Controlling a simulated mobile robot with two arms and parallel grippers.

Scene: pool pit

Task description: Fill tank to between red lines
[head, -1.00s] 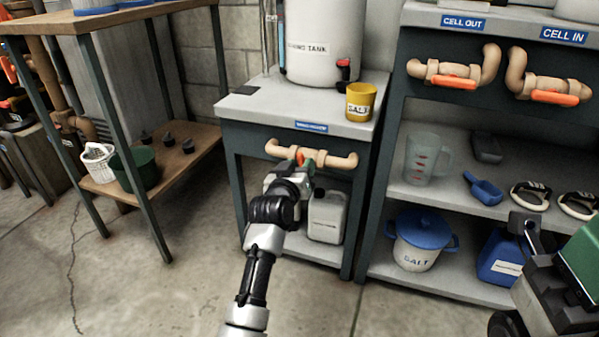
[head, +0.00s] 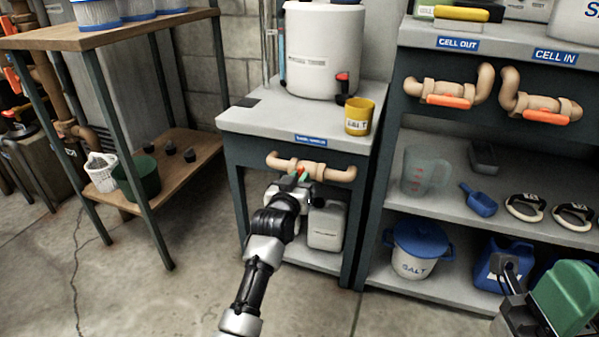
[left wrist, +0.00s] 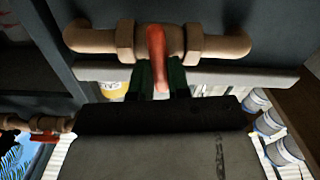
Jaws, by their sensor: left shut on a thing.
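The white tank (head: 320,55) stands on a grey-topped stand (head: 300,122), with a clear vertical tube (head: 281,45) at its left side. I cannot make out red lines or the liquid level. Below the stand's top, a beige pipe (head: 335,172) carries a valve with a red-orange handle (left wrist: 156,50). My left gripper (left wrist: 159,78) is at this valve, its green-tipped fingers shut on the handle, which points toward the gripper in the left wrist view. My right arm shows in the lower right corner of the head view; its fingertips cannot be made out.
A yellow cup (head: 358,117) stands at the stand's right edge. A white jug (head: 326,225) sits below. The right shelf holds a measuring jug (head: 425,170), a blue scoop (head: 478,199) and a salt bucket (head: 418,252). A wooden-shelved rack (head: 170,165) is left; floor between is clear.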

